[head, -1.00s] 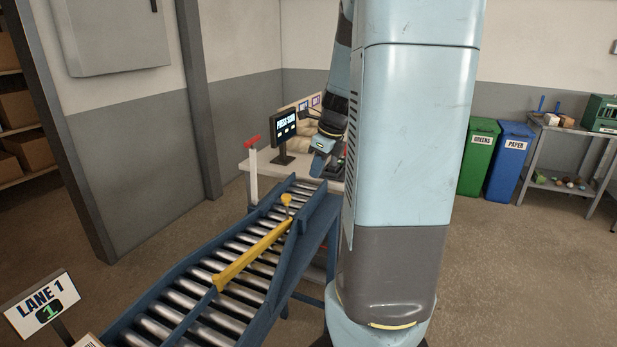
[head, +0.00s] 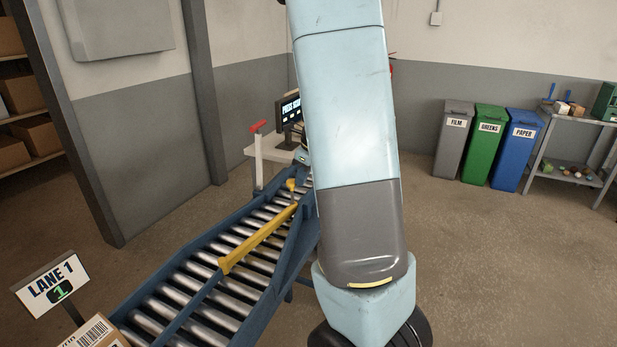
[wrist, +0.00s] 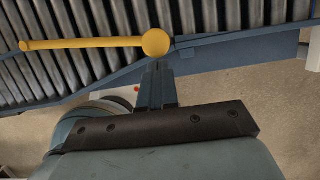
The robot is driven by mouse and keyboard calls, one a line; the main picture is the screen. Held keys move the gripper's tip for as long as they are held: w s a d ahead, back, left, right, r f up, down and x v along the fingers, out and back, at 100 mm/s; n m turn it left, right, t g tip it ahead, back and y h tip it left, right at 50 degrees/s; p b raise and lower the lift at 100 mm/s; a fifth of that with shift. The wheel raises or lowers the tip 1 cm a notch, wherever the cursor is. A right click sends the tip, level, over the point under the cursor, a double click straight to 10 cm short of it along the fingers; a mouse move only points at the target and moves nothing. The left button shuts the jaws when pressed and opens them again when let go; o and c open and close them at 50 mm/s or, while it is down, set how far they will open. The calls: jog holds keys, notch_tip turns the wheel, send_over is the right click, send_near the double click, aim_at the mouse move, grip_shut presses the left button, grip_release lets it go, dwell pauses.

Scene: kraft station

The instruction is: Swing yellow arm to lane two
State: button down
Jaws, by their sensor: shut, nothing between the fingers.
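The yellow arm (head: 258,240) is a long bar lying slantwise over the roller conveyor, with a round knob (head: 291,184) on a post at its far end. In the wrist view the bar (wrist: 85,43) runs left from the yellow knob (wrist: 155,43). My gripper (wrist: 158,68) is shut and empty, its fingertips just below the knob in that picture. I cannot tell if they touch it. In the head view my own arm hides most of the gripper.
The blue-framed roller conveyor (head: 150,320) slopes toward the lower left. A Lane 1 sign (head: 50,283) and a cardboard box (head: 97,334) are at lower left. A screen (head: 290,109) and a red-topped post (head: 258,127) stand beyond. Floor is clear at right, before several bins (head: 489,145).

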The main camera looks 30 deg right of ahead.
aim_at(294, 180)
jog(key=shift+w, duration=0.1)
jog(key=w+a+n, duration=0.2)
jog(key=w, duration=0.4)
jog(key=shift+a+n+g+y, duration=0.25)
jog(key=shift+n+g+y, duration=0.05)
jog(key=shift+s, duration=0.1)
jog(key=s+d, duration=0.2)
jog(key=s, duration=0.1)
jog(key=shift+d+r, duration=0.35)
jog(key=shift+r, duration=0.05)
jog(key=v, duration=1)
jog(key=shift+a, duration=0.1)
